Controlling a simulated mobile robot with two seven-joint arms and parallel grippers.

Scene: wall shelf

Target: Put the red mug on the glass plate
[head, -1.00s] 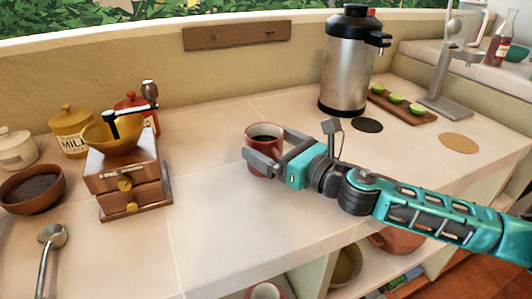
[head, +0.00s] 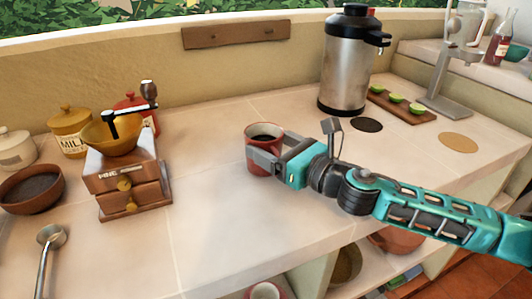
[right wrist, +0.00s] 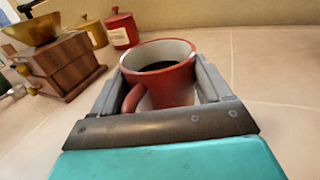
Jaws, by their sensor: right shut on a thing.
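A red mug (head: 264,149) with a pale inside and dark liquid stands upright on the tiled counter, near the middle of the head view. My right gripper (head: 270,152) is shut on it, with one finger on each side of its body. In the right wrist view the mug (right wrist: 160,75) sits between the two grey fingers, its handle toward the palm. I cannot make out a glass plate in either view. My left gripper is not in view.
A wooden coffee grinder (head: 128,185) stands left of the mug. A steel urn (head: 344,70) stands behind it to the right. A black disc (head: 367,125) and a tan disc (head: 459,143) lie on the right. A second mug (head: 265,291) shows below the counter's front edge.

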